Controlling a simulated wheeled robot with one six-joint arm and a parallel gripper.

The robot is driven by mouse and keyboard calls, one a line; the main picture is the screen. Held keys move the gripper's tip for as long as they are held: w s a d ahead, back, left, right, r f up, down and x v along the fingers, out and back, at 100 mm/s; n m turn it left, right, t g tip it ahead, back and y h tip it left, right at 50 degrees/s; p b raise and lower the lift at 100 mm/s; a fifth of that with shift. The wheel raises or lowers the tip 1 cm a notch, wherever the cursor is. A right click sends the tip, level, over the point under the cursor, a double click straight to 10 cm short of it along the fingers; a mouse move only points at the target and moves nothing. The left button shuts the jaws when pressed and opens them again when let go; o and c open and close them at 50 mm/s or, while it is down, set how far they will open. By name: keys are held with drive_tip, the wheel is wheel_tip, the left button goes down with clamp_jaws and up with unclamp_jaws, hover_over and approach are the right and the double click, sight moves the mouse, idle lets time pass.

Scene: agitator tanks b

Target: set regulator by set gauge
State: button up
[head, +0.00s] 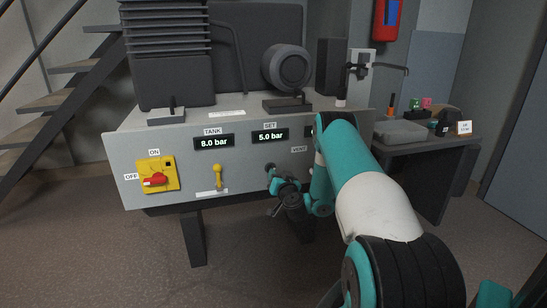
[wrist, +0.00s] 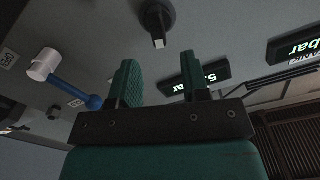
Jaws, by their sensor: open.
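The SET gauge (head: 270,135) on the grey panel reads 5.0 bar; its lit display also shows in the wrist view (wrist: 193,76). A dark round knob with a short square handle, apparently the regulator (wrist: 156,20), is on the panel ahead of my fingers. My gripper (wrist: 158,72) is open and empty, its two teal fingers apart and pointing toward the knob with a gap left.
The TANK gauge (head: 213,142) reads 8.0 bar. A yellow switch (head: 158,174) has its red handle pointing left toward OFF. A yellow lever (head: 218,176) stands beside it. A blue lever with a white end (wrist: 66,78) is left of my fingers. A side table (head: 425,150) stands right.

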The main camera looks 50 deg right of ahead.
sight(274, 166)
drive_tip(key=shift+p+x, duration=1.05)
drive_tip(key=shift+x, duration=2.15)
drive_tip(key=shift+c, duration=0.2)
